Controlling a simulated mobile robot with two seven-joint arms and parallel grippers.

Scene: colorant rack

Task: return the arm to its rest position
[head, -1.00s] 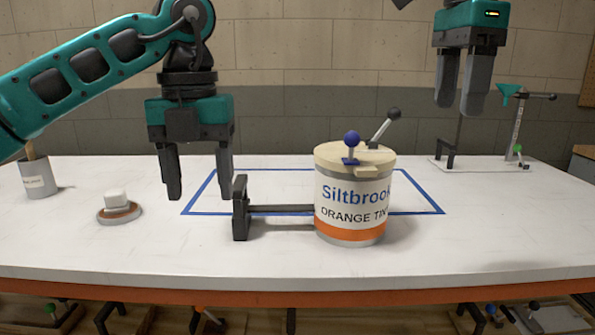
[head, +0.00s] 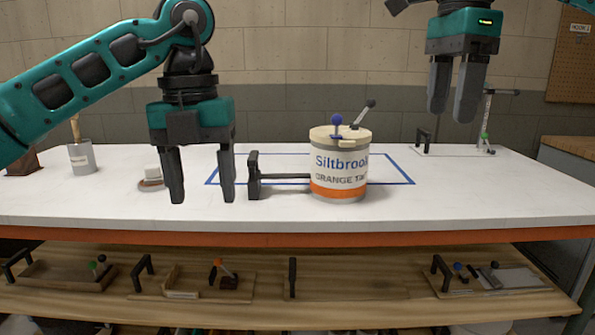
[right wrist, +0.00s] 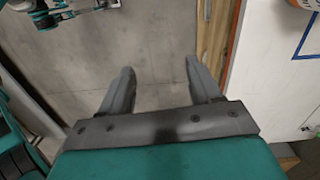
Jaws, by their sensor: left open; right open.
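My left gripper (head: 200,178) hangs fingers down in the head view, open and empty, in front of the table's left half. My right gripper (head: 453,92) hangs at the upper right of the head view, open and empty, above table height. In the right wrist view its two fingers (right wrist: 160,90) stand apart with only grey floor between them. The Siltbrook orange tin (head: 340,188) stands upright on the white table, with a blue-knobbed lever on its lid and a black handle bracket (head: 254,176) at its left. Neither gripper touches it.
The white table (head: 110,212) has a blue taped outline around the tin. A grey cup (head: 82,158) and a small round dish (head: 150,185) stand at the left. A stand (head: 485,135) is at the back right. A lower wooden shelf (head: 350,290) holds several levered fixtures.

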